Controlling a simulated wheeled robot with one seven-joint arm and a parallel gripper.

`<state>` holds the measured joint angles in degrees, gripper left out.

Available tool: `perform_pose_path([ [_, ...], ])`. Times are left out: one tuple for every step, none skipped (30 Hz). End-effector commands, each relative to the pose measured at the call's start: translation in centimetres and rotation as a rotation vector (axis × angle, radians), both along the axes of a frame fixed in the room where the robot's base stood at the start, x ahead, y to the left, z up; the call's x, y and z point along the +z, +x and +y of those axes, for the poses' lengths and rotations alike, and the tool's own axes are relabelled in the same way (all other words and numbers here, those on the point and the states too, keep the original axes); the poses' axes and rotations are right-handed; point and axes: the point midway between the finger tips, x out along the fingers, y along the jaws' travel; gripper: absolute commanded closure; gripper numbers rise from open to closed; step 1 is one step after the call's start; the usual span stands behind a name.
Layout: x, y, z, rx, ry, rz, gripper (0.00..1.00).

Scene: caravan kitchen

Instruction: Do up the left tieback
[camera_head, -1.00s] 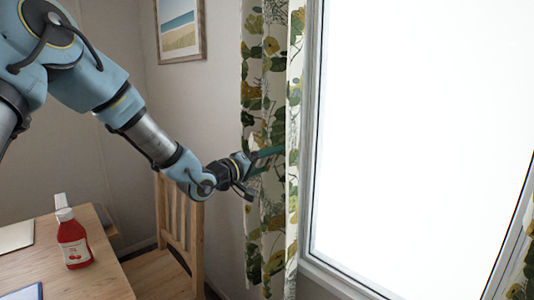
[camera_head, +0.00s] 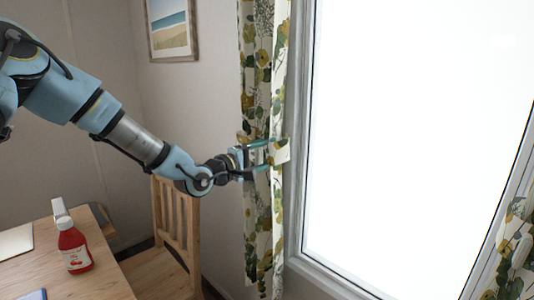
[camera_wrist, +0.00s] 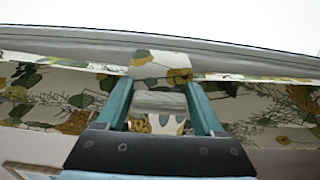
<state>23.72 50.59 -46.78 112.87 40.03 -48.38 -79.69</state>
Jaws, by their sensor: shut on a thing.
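The left curtain (camera_head: 262,215), cream with green and yellow leaves, hangs beside the window and is gathered narrow at my gripper. The left tieback (camera_head: 282,152), a band in the same print, sticks out on the window side of the curtain at gripper height. My gripper (camera_head: 268,153) is at the curtain with its teal fingers around the band. In the wrist view the fingers (camera_wrist: 160,88) stand apart with the patterned tieback (camera_wrist: 160,65) between and beyond them. A pale grey-green piece (camera_wrist: 160,101) also lies between them. Any fastening point is hidden.
The window (camera_head: 415,130) is right of the curtain, with another curtain (camera_head: 515,250) at the far right. A wooden chair (camera_head: 178,225) and a table (camera_head: 105,275) with a red bottle (camera_head: 74,250) stand below my arm. A picture (camera_head: 172,28) hangs on the wall.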

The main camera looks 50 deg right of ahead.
Motion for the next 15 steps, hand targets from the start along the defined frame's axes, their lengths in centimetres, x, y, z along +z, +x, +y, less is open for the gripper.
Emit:
perform_pose_path([
  [-0.02,0.11,0.03,0.002,0.002,0.007,1.00],
  [-0.02,0.11,0.03,0.002,0.002,0.008,1.00],
  [-0.02,0.10,0.03,0.002,0.003,0.010,1.00],
  [-0.02,0.11,0.03,0.002,0.003,0.010,1.00],
  [-0.02,0.11,0.03,0.002,0.003,0.010,1.00],
  [-0.03,0.10,0.02,0.002,0.003,0.011,1.00],
  [-0.03,0.11,0.03,0.002,0.003,0.011,1.00],
  [-0.03,0.11,0.03,0.003,0.002,0.011,1.00],
  [-0.03,0.11,0.03,0.003,0.002,0.011,1.00],
  [-0.03,0.11,0.02,0.003,0.002,0.011,1.00],
  [-0.02,0.11,0.02,0.003,0.002,0.011,1.00],
  [-0.02,0.12,0.03,0.003,0.002,0.012,0.30],
  [-0.02,0.12,0.02,0.003,0.002,0.011,0.26],
  [-0.01,0.11,0.02,0.003,0.002,0.011,0.23],
  [-0.01,0.10,0.02,0.003,0.002,0.010,0.18],
])
